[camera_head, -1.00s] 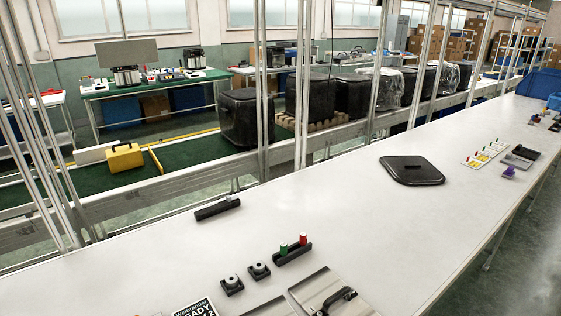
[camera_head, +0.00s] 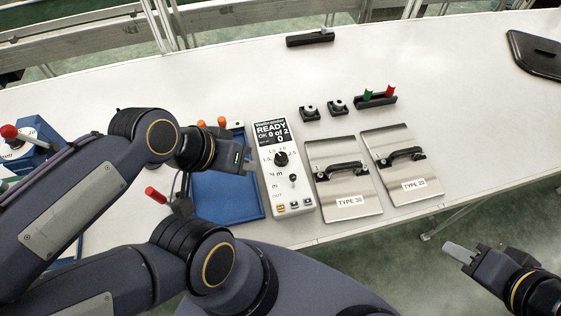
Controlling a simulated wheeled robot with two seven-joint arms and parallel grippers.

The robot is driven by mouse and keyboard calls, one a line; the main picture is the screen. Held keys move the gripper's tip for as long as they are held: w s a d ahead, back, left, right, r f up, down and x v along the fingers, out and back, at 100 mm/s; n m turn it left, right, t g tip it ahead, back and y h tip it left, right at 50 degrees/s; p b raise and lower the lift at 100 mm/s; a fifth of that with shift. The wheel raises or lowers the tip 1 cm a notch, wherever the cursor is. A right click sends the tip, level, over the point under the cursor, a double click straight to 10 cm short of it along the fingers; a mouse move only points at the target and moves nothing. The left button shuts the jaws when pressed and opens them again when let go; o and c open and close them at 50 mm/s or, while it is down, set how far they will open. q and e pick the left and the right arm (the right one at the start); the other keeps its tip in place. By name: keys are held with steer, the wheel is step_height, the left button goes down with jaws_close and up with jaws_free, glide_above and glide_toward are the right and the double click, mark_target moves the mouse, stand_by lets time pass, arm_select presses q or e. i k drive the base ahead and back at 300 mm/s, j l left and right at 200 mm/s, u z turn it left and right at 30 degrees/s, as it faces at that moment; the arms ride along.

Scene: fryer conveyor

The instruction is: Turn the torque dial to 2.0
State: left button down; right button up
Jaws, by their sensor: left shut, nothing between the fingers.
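The torque dial is a black knob (camera_head: 281,158) on the upper middle of a white control box (camera_head: 303,185), with small numbers printed around it. The pointer is too small to read. A display (camera_head: 270,131) above it reads "READY". A smaller black knob (camera_head: 292,178) sits below the dial. My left gripper (camera_head: 250,166) is shut and empty, just left of the control box, with its tips close to the dial; I cannot tell whether they touch the box. My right gripper (camera_head: 450,250) is off the table's front edge at the lower right, far from the box; its fingers look together.
A blue tray (camera_head: 228,200) lies left of the box. Two metal plates with black handles, "TYPE 30" (camera_head: 347,201) and "TYPE 25" (camera_head: 414,185), lie to its right. Black blocks and a holder with green and red pegs (camera_head: 375,100) stand behind.

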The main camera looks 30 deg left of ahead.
mark_target(282, 159)
steer(key=k+j+u, duration=0.1)
steer(key=u, duration=0.25)
steer(key=k+j+u, duration=0.35)
steer(key=l+u, duration=0.15)
steer(key=u, duration=1.1)
steer(key=i+l, duration=0.05)
